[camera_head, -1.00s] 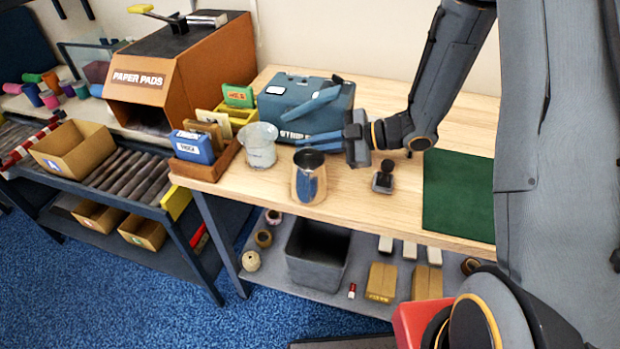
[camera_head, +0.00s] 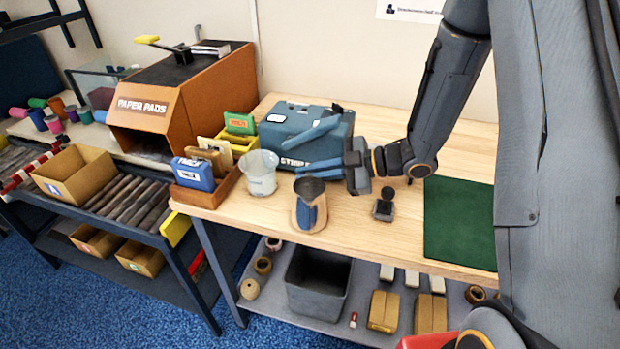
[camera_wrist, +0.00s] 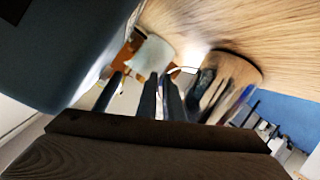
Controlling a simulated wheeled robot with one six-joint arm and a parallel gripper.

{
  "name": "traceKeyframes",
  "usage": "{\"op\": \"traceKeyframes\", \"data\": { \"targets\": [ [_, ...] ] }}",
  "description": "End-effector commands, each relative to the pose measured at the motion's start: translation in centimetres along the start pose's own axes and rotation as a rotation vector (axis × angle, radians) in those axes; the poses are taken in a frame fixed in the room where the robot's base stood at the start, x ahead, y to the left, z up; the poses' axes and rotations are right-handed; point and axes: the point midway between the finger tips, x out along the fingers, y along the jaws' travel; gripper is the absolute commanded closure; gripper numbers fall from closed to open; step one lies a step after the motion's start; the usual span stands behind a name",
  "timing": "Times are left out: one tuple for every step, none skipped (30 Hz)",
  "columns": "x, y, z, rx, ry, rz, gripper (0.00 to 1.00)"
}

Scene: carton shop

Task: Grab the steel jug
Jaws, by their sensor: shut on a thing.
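The steel jug (camera_head: 309,213) stands near the front edge of the wooden table, a shiny, open-topped pitcher with a dark inside. My gripper (camera_head: 322,168) reaches in from the right, its blue fingers just behind and above the jug's rim. In the wrist view the jug (camera_wrist: 228,92) lies right of the dark fingers (camera_wrist: 163,97), close beside them. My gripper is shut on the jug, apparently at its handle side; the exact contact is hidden. I cannot tell whether the jug's base is off the table.
A translucent beaker (camera_head: 260,175) stands close left of the jug. A blue-grey machine (camera_head: 290,142) is behind the fingers. A wooden organizer (camera_head: 205,195) holds small boxes at the left.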

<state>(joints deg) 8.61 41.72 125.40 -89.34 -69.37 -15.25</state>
Motion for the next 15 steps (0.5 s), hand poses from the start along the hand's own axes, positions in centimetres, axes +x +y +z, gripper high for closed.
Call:
{"op": "traceKeyframes", "data": {
  "targets": [
    [-0.1, 0.1, -0.1, -0.003, -0.001, 0.001, 1.00],
    [-0.1, 0.2, -0.2, -0.003, -0.001, 0.001, 1.00],
    [-0.2, 0.3, -0.3, -0.003, 0.000, 0.002, 1.00],
    [-0.2, 0.4, -0.5, -0.003, 0.000, 0.002, 1.00],
    [-0.3, 0.5, -0.6, -0.003, 0.000, 0.002, 1.00],
    [-0.4, 0.6, -0.8, -0.003, 0.000, 0.002, 1.00],
    [-0.4, 0.7, -1.0, -0.003, 0.000, 0.002, 1.00],
    [-0.5, 0.8, -1.2, -0.004, 0.000, 0.002, 1.00],
    [-0.6, 1.0, -1.4, -0.005, 0.000, 0.003, 1.00],
    [-0.7, 1.1, -1.6, -0.004, 0.000, 0.003, 1.00],
    [-0.8, 1.2, -1.8, -0.003, 0.000, 0.003, 1.00],
    [-0.9, 1.4, -2.1, -0.004, 0.000, 0.003, 1.00],
    [-1.0, 1.5, -2.3, -0.004, 0.000, 0.003, 1.00],
    [-1.1, 1.6, -2.5, -0.003, 0.000, 0.003, 1.00],
    [-1.1, 1.4, -2.8, -0.001, 0.000, 0.002, 1.00]
  ]
}}
